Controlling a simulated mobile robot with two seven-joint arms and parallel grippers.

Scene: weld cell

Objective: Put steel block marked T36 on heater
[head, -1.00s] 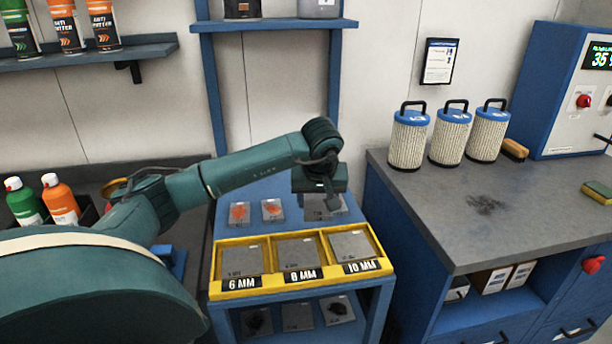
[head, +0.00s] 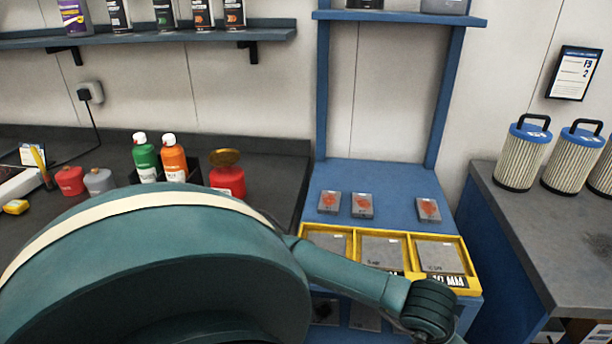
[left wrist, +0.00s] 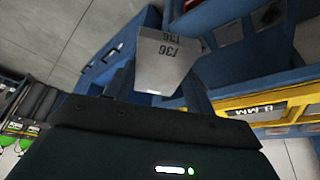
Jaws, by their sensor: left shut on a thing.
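The steel block marked T36 (left wrist: 165,62) shows in the left wrist view as a grey block with dark lettering. My left gripper (left wrist: 155,100) is shut on it and holds it clear of the rack; its fingers are mostly hidden behind the dark gripper body. In the head view my left arm reaches to the lower right, and the gripper and block are outside the frame. I cannot make out a heater in the current frames. My right gripper is not in view.
A yellow tray (head: 462,240) with grey plates sits on the blue rack (head: 385,178), below several red-marked blocks (head: 362,204). Blue-capped filters (head: 522,155) stand on the right bench (head: 565,240). Bottles (head: 174,160) and a red can (head: 227,180) stand on the left bench.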

